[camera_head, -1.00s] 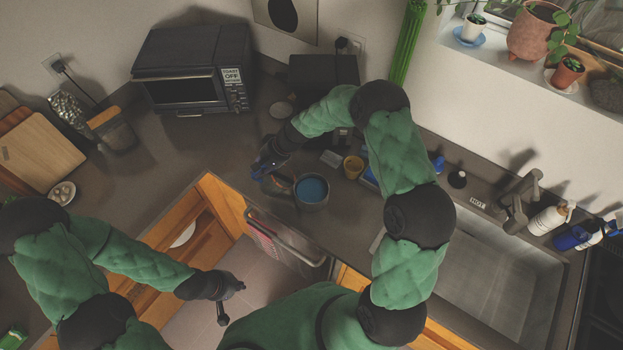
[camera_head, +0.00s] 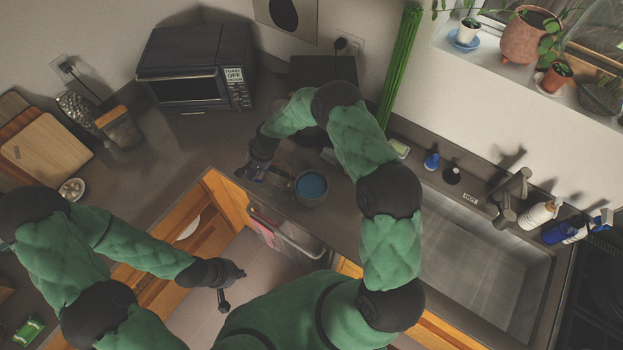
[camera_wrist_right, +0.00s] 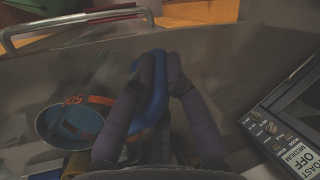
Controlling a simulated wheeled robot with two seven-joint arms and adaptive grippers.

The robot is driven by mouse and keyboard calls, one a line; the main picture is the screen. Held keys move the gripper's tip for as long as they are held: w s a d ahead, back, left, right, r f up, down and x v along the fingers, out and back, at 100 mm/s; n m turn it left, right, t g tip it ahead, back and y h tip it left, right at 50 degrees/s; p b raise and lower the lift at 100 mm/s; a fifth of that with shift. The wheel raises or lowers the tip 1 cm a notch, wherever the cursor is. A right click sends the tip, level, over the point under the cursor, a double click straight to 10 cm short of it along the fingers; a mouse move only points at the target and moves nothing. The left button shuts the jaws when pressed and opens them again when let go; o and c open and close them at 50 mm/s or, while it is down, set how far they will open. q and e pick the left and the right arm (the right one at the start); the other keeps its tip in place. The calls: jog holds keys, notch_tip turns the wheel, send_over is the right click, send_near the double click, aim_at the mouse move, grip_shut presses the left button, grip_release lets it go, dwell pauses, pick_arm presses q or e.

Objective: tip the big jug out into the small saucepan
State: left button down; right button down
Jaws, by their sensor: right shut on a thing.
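My left gripper (camera_head: 232,287) is empty and open, lower left, over the floor gap.
The toaster oven (camera_head: 194,68) stands at the back left. My right arm covers part of the counter right of the saucepan.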

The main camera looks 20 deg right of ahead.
jog(key=shift+w+a+f+h, duration=0.1)
jog(key=shift+w+a+h, duration=0.05)
jog(key=shift+a+h, duration=0.15)
jog(key=shift+w+a+f+g+h+b, duration=0.15)
jog(key=shift+a+f+g+h+b, duration=0.25)
jog(key=shift+f, duration=0.3)
jog(key=f+h+b, duration=0.1)
jog(key=b, duration=0.1)
jog(key=a+f+h+b, duration=0.1)
jog(key=f+b, duration=0.1)
jog(key=b, duration=0.1)
jog(key=f+b, duration=0.2)
jog(key=b, duration=0.1)
jog(key=shift+w+a+f+g+h, duration=0.1)
jog(key=shift+w+a+g+h, duration=0.25)
jog(key=shift+a+g+h, duration=0.05)
